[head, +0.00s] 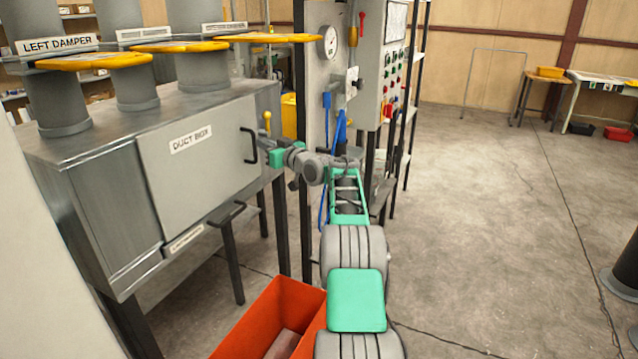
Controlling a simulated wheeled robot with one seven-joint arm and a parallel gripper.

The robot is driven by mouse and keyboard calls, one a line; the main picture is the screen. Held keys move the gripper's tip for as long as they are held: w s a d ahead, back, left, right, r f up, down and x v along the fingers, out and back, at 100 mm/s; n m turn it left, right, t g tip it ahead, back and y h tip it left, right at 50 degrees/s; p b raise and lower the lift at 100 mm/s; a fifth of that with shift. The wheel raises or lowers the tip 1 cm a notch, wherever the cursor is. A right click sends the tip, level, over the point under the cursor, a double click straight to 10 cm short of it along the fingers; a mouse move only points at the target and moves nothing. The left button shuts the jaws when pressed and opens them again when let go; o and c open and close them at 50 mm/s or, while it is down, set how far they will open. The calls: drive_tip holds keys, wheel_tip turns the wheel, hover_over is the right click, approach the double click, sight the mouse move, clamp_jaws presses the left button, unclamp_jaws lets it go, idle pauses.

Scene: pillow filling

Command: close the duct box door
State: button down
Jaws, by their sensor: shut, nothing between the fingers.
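The duct box (88,205) is a grey metal cabinet on dark legs at the left. Its door (190,185), labelled "DUCT BOX", lies flush or nearly flush with the front face; a small gap cannot be ruled out. A black bar handle (250,146) is on the door's right side. My gripper (263,143) is just right of this handle, at about its height. Its fingers are shut and look empty. They are small in the view, so I cannot tell whether they touch the handle or door.
Yellow damper plates (82,61) cross the pipes above the box. A black lower handle (227,213) juts out below the door. An orange bin (262,306) stands on the floor in front. A control panel (395,62) stands behind my arm. The floor at right is mostly open.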

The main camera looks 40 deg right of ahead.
drive_tip(key=shift+w+a+r, duration=0.2)
drive_tip(key=shift+w+r, duration=0.05)
drive_tip(key=shift+w, duration=0.15)
